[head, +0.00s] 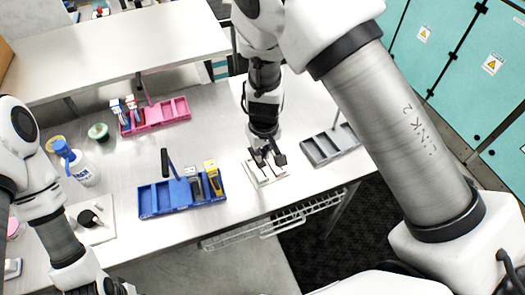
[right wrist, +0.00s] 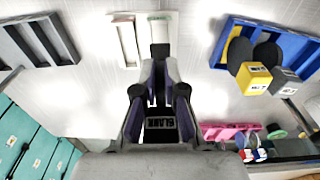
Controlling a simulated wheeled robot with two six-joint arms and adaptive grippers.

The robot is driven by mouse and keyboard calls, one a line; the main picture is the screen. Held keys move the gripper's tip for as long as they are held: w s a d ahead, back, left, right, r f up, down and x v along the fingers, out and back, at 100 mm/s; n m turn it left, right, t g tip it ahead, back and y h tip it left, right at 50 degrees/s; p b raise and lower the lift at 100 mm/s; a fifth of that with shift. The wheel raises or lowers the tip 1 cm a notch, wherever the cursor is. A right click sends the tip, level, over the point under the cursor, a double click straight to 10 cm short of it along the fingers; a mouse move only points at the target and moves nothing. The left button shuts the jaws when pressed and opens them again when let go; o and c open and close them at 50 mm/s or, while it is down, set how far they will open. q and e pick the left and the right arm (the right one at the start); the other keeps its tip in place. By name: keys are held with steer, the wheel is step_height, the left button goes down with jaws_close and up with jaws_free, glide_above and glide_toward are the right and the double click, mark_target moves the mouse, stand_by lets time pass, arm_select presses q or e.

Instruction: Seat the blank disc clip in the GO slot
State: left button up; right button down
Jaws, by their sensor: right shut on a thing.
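My right gripper (head: 267,158) is shut on the blank disc clip, just over the white slotted fixture (head: 265,180). In the right wrist view the clip's black top, lettered BLANK (right wrist: 160,124), shows between the fingers; its lower part is hidden. In that view the white fixture (right wrist: 127,40) lies beyond the fingertips, with a long recess on the left and a green-marked strip on the right. The lettering by the slots is too small to read as GO. I cannot tell whether the clip touches the fixture. My left arm shows at lower left, its fingers out of view.
A blue tray (head: 155,203) with yellow and grey clips stands left of the fixture. A grey empty tray (head: 330,146) stands to its right. A pink tray (head: 165,115), a green disc (head: 98,131) and a blue-capped bottle (head: 78,163) are farther left. The table's front edge is close.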

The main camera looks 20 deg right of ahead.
mark_target(262, 165)
steer(key=f, duration=0.3)
steer(key=shift+w+f+b, duration=0.25)
steer(key=shift+w+b, duration=0.1)
steer(key=shift+b, duration=0.05)
steer(key=shift+s+f, duration=0.4)
steer(key=shift+f, duration=0.25)
steer(key=shift+w+f, duration=0.25)
steer(key=shift+w, duration=0.1)
steer(key=shift+s+r, duration=0.15)
steer(key=shift+s, duration=0.05)
